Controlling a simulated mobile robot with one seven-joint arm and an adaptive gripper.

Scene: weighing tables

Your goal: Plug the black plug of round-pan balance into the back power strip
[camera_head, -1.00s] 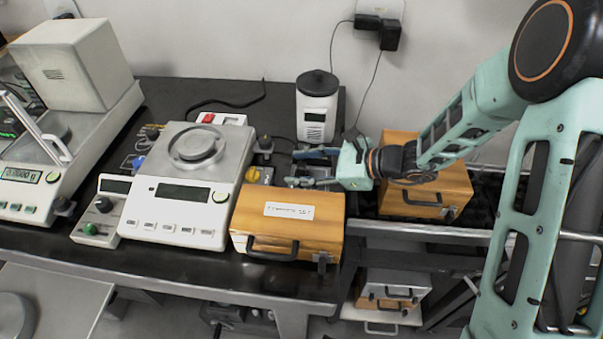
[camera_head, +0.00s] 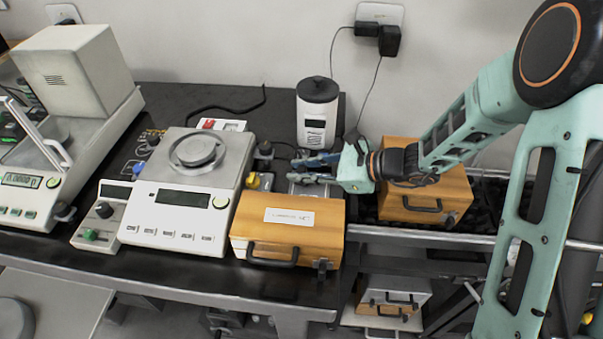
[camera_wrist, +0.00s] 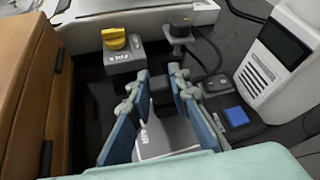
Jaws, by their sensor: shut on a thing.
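The round-pan balance (camera_head: 185,205) stands on the dark table, with its round pan on top. My gripper (camera_head: 296,170) is behind the wooden case and in front of the white canister device. In the wrist view, my gripper (camera_wrist: 160,76) has its blue fingers close together at the tips, shut on a small dark thing (camera_wrist: 160,86) that looks like the black plug; the fingers hide much of it. A strip with a red switch (camera_head: 208,123) shows at the balance's back edge, largely hidden by the balance.
A wooden case (camera_head: 287,230) stands close in front of my gripper. The white canister device (camera_head: 317,115) stands behind it. A grey block (camera_wrist: 165,138) lies below the fingers. Another wooden case (camera_head: 425,190) is right.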

